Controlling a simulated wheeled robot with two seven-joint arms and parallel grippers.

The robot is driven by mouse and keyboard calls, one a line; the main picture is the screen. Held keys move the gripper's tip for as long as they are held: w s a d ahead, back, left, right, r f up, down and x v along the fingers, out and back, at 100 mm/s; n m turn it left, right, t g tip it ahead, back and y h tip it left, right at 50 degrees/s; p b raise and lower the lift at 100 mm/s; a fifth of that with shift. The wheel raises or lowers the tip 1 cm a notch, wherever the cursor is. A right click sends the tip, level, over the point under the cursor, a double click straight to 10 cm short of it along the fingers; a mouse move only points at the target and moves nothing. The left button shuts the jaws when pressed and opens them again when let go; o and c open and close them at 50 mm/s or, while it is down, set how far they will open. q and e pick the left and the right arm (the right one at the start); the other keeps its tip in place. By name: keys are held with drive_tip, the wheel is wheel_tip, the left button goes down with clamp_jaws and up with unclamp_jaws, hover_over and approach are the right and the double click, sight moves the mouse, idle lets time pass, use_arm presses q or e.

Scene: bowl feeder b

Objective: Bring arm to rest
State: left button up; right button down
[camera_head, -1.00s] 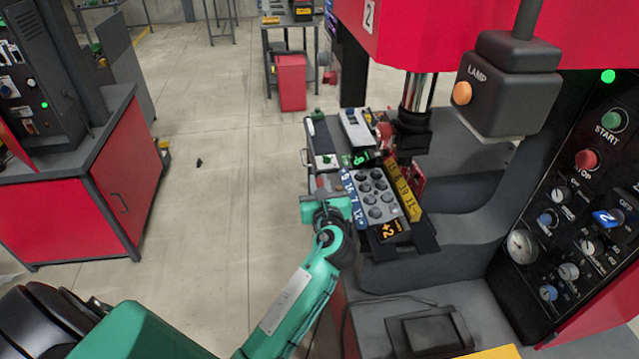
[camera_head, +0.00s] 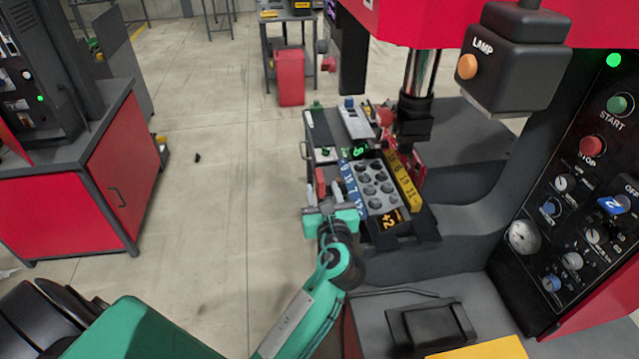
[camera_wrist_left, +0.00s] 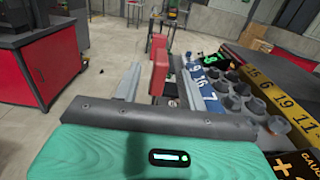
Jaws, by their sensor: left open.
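My left gripper (camera_head: 324,201) is at the end of the green arm, at the left side of the tray holding the grey block with round knobs (camera_head: 376,187). Its jaws are open, and its two grey fingers also show in the left wrist view (camera_wrist_left: 160,90). A small red block (camera_head: 321,182) is just beyond the fingers; in the left wrist view the red block (camera_wrist_left: 160,73) appears between them. I cannot tell whether they touch it. My right gripper is not in view.
A blue numbered strip (camera_head: 352,187) and a yellow numbered strip (camera_head: 403,180) flank the knob block. The lamp box (camera_head: 515,60) and control panel (camera_head: 585,190) stand at right. A red cabinet (camera_head: 75,210) stands at left. Open floor (camera_head: 225,200) lies between.

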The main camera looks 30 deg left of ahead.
use_arm(q)
drive_tip(key=b+v, duration=0.2)
drive_tip(key=v, duration=0.4)
drive_tip(key=s+a+f+n+g+h, duration=0.3)
drive_tip(key=s+f+n+g+h, duration=0.2)
drive_tip(key=s+f+n, duration=0.65)
drive_tip(key=s+d+f+n+g+h, duration=0.2)
drive_tip(key=s+f+n+g+h, duration=0.5)
drive_tip(key=s+n, duration=0.65)
wheel_tip(320, 180, down, 33)
drive_tip(key=n+y, duration=0.1)
drive_tip(key=s+a+f+g, duration=0.1)
drive_tip(key=s+a+f, duration=0.1)
drive_tip(key=s+f, duration=1.7)
drive_tip(key=shift+a, duration=0.4)
